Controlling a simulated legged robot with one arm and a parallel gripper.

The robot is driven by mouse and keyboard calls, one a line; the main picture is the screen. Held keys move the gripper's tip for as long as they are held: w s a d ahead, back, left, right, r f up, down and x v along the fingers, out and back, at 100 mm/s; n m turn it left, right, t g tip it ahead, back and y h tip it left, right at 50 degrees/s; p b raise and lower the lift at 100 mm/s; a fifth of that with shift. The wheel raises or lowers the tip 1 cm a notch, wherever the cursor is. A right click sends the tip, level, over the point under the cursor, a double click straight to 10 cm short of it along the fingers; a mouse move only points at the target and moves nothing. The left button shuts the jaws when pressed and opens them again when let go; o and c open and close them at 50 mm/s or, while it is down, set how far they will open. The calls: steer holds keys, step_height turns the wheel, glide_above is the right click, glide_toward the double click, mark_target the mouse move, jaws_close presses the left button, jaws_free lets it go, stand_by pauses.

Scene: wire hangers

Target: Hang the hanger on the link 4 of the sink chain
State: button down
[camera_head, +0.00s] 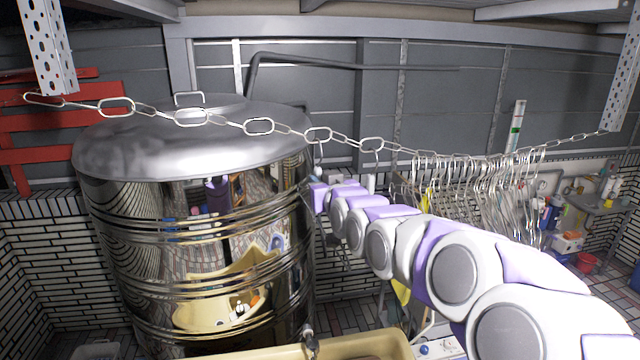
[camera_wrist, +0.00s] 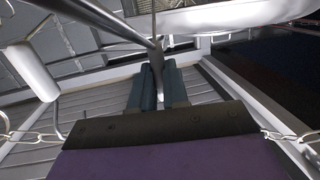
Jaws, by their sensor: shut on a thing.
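The sink chain (camera_head: 258,126) sags from a perforated post at the upper left to one at the right. My gripper (camera_head: 308,192) is below its middle links, left of the hanging row. In the wrist view, the dark fingers of my gripper (camera_wrist: 158,88) are shut on the wire of the hanger (camera_wrist: 118,22). A thin hook shape shows near a middle link above my gripper; I cannot tell whether it touches the chain. Much of the held hanger is hidden in the head view. Parts of the chain also show in the wrist view (camera_wrist: 292,136).
Several wire hangers (camera_head: 490,190) hang crowded on the right part of the chain. A large shiny steel tank (camera_head: 190,240) stands close at the left, behind the chain. A red rack (camera_head: 60,122) is at the far left. A cluttered shelf (camera_head: 598,205) is at the far right.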

steer(key=c, duration=1.1)
jaws_free()
steer(key=shift+o, duration=0.2)
steer(key=shift+s, duration=0.1)
steer(key=b+v, duration=0.3)
steer(key=v, duration=1.4)
steer(key=s+d+f+m+g+h+b, duration=0.1)
steer(key=s+d+f+g+b, duration=0.2)
steer(key=f, duration=0.6)
steer(key=s+d+f+g+h+b, duration=0.25)
steer(key=s+f, duration=0.35)
steer(key=f, duration=0.4)
steer(key=s+d+f+m+g+h+b, duration=0.1)
steer(key=s+f+g+b, duration=0.25)
steer(key=f, duration=0.55)
steer(key=s+d+f+m+g+h+b, duration=0.1)
steer(key=s+d+f+g+b, duration=0.2)
steer(key=s+f, duration=0.5)
steer(key=s+d+f+m+g+h+b, duration=0.1)
steer(key=s+d+f+m+g+b, duration=0.1)
steer(key=s+f, duration=0.6)
steer(key=s+d+g+b, duration=0.1)
steer(key=s+g+b, duration=0.1)
steer(key=s, duration=0.5)
steer(key=shift+s+d+f+g, duration=0.2)
steer(key=shift+s+d+g, duration=0.2)
steer(key=shift+g, duration=0.2)
